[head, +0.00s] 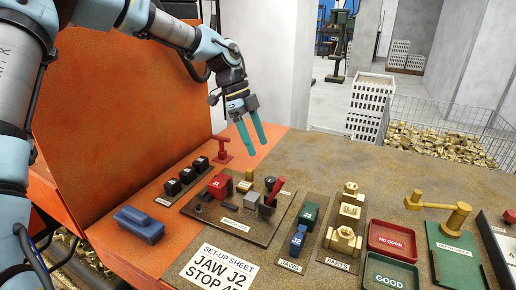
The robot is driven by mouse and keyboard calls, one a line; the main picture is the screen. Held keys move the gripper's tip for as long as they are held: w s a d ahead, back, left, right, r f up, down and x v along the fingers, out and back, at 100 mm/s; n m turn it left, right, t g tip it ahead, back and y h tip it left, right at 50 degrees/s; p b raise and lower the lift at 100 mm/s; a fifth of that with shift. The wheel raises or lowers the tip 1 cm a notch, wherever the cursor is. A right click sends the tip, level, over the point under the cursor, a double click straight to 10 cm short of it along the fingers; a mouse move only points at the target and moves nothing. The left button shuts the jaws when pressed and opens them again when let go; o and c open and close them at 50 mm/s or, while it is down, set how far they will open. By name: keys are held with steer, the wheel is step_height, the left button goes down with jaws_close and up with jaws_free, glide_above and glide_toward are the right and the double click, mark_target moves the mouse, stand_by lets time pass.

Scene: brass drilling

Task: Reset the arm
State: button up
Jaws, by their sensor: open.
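My arm reaches in from the upper left of the head view. My gripper (253,133) points down above the back edge of the bench. Its two teal fingers are apart, with nothing between them. Just left of the fingers and lower stands a red T-shaped handle (222,147) on the orange surface. The gripper looks apart from it and from the dark fixture plate (226,225) nearer the front.
The fixture plate carries red, grey and black blocks. Several black blocks (188,175), a blue block (139,223), brass parts (343,238), a red tray (391,240) and a green tray (389,274) stand on the bench. An orange panel (130,95) rises at left.

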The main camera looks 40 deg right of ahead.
stand_by(0.4)
steer(key=w+a+f+n, duration=0.1)
steer(key=a+n, duration=0.1)
steer(key=a, duration=0.2)
steer(key=w+a+n+t, duration=0.1)
steer(key=a+n, duration=0.1)
steer(key=a, duration=0.1)
steer(key=w+a+f+n+y, duration=0.1)
steer(key=w+a+n, duration=0.1)
steer(key=a, duration=0.2)
steer(key=shift+w+a+f+n+t, duration=0.1)
steer(key=shift+a+f+n+t, duration=0.2)
steer(key=shift+n+t, duration=0.1)
steer(key=a+n+t, duration=0.1)
steer(key=a+n, duration=0.4)
steer(key=a, duration=0.2)
steer(key=w+a+n, duration=0.1)
steer(key=a+n, duration=0.3)
steer(key=a, duration=0.4)
steer(key=a+n+t, duration=0.1)
steer(key=a+n, duration=0.4)
steer(key=a, duration=0.3)
steer(key=shift+w+a+r+n+t+y, duration=0.1)
steer(key=shift+w+r+n+t+y, duration=0.2)
steer(key=shift+y, duration=0.1)
steer(key=s+a+n+t, duration=0.1)
steer(key=s+a+n, duration=0.3)
steer(key=a+n, duration=0.4)
steer(key=shift+a+r, duration=0.3)
steer(key=shift+a, duration=0.6)
